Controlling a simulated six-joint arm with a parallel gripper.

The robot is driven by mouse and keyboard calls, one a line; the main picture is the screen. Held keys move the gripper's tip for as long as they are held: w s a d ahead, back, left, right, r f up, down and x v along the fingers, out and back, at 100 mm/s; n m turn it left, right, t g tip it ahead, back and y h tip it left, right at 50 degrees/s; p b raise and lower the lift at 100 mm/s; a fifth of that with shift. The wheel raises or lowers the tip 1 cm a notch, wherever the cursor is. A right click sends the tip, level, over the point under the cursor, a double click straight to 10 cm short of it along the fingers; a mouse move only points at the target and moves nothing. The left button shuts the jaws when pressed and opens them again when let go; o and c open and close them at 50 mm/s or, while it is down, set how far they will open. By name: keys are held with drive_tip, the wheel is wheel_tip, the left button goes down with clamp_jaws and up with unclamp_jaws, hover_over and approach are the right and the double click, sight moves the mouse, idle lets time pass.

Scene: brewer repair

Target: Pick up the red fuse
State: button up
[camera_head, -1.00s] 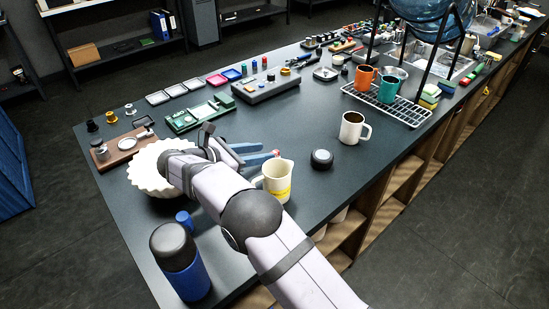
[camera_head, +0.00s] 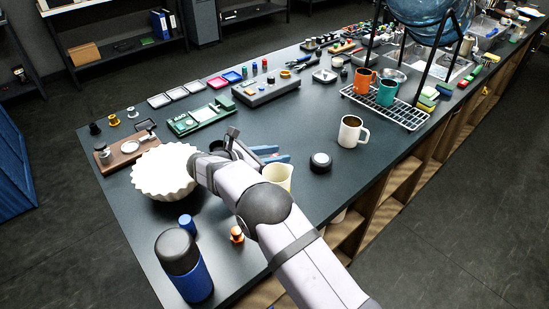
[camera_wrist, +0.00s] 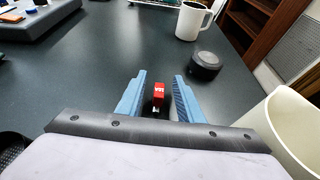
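The red fuse (camera_wrist: 159,94), a small block with white lettering, shows in the wrist view between the two blue fingers of my gripper (camera_wrist: 160,80). The fingers are apart, with a visible gap on each side of the fuse, so my gripper is open around it. What lies under the fuse is dark and hard to make out. In the head view, my gripper (camera_head: 281,153) is low over the dark worktop, and I cannot make out the fuse there.
A cream jug (camera_head: 279,174) stands close to my gripper; it also fills the right of the wrist view (camera_wrist: 285,130). A black puck (camera_head: 320,163) and white mug (camera_head: 352,131) stand to the right. A white fluted bowl (camera_head: 163,178) is left. Open worktop lies beyond.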

drive_tip(key=shift+w+d+f, duration=0.2)
drive_tip(key=shift+w+d, duration=0.1)
drive_tip(key=shift+d, duration=0.05)
drive_tip(key=shift+c, duration=0.4)
clamp_jaws()
drive_tip(key=shift+r, duration=0.15)
wheel_tip(320, 180, up, 18)
drive_tip(key=b, duration=0.2)
